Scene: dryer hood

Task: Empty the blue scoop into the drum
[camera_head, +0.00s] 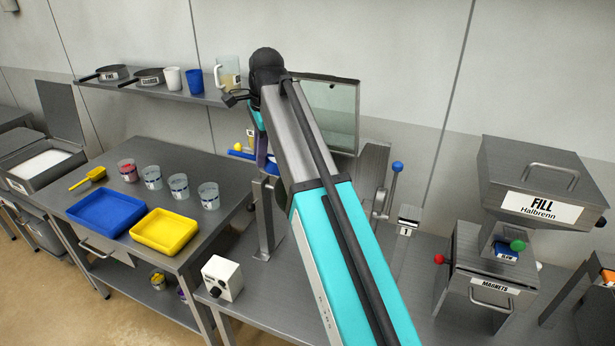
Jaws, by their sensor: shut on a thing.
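My arm reaches up from the bottom, bends at a dark joint and comes down behind its own link. My gripper (262,152) is mostly hidden behind that link; its fingertips do not show clearly. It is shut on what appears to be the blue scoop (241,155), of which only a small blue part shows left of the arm. The scoop's contents and tilt cannot be made out. The drum cannot be made out; my arm covers the area below the clear-fronted hood (333,112) at the back of the bench.
A yellow ball or knob (238,146) shows by the blue part. A blue-knobbed lever (397,166) stands right of my arm, a FILL hopper (535,190) farther right. The left table holds a blue tray (107,212), yellow tray (165,231), yellow scoop (88,178) and several cups.

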